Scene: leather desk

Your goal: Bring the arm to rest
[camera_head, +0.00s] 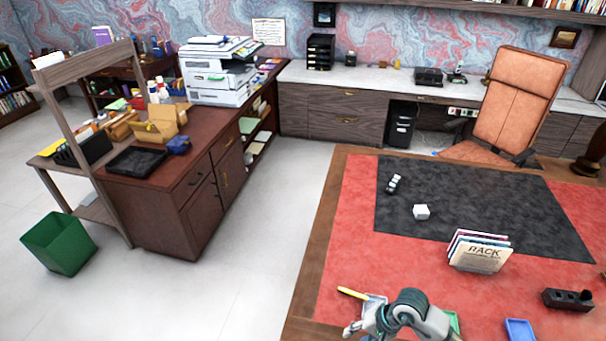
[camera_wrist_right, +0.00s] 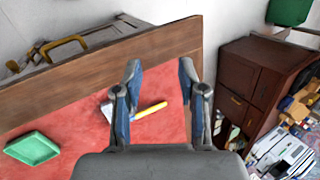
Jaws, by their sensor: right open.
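My right arm (camera_head: 410,312) reaches in from the bottom of the head view over the near edge of the red-topped desk (camera_head: 338,240). Its gripper (camera_head: 357,332) points left; it also shows in the right wrist view (camera_wrist_right: 160,70). The two fingers stand well apart with nothing held between them. Beyond them, a yellow-handled item (camera_wrist_right: 150,110) lies on the red surface; it also shows in the head view (camera_head: 352,293). A pale item (camera_wrist_right: 107,109) lies beside it, partly hidden by a finger. My left gripper is out of view.
A green tray (camera_wrist_right: 32,148) and a blue tray (camera_head: 519,329) lie near the desk's front. A rack of booklets (camera_head: 479,252), a white cube (camera_head: 421,212) and a black block (camera_head: 568,299) stand farther back. Open floor (camera_head: 270,225) lies to the left.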

